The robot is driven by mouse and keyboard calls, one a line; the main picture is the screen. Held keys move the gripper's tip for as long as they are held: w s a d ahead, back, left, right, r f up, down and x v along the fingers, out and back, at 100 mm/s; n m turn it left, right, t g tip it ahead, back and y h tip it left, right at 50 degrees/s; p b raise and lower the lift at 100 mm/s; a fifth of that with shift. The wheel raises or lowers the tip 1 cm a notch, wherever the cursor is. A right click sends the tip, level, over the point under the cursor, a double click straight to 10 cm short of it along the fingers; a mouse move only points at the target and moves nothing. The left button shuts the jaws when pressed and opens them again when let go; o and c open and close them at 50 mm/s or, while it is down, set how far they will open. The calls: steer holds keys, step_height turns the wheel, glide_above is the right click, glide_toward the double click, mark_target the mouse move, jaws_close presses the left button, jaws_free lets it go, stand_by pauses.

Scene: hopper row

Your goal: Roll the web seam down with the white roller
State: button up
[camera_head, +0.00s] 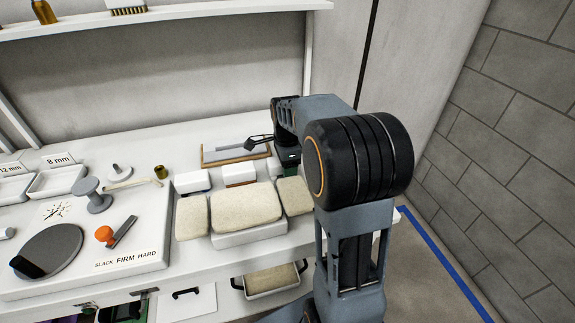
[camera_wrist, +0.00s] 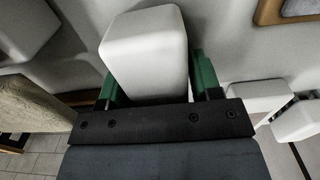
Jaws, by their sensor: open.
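My gripper (camera_head: 288,160) is low over the back right of the white bench, partly hidden by my own arm in the head view. In the wrist view its green fingers (camera_wrist: 155,85) stand apart on either side of a white rounded piece (camera_wrist: 145,48). I cannot tell whether they touch it, or whether this piece is the white roller. Two more white pieces, one at the middle right (camera_wrist: 258,96) and one at the right edge (camera_wrist: 298,120), lie to the right, with a dark part between them. I cannot make out the web seam.
Beige pads (camera_head: 246,205) lie in front of several white blocks (camera_head: 240,174). A wood-edged tray (camera_head: 209,160) is behind. To the left, a white board (camera_head: 140,225) holds a grey spool (camera_head: 92,195), a grey disc (camera_head: 57,245) and an orange-knobbed tool (camera_head: 105,235). A shelf (camera_head: 200,11) runs above.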

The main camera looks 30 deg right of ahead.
steer(key=shift+r, duration=0.15)
steer(key=shift+r+p, duration=0.7)
steer(key=shift+p, duration=0.05)
steer(key=c, duration=0.7)
steer(key=shift+c, duration=0.2)
steer(key=shift+r, duration=0.1)
steer(key=shift+r+p, duration=2.5)
steer(key=shift+r, duration=0.4)
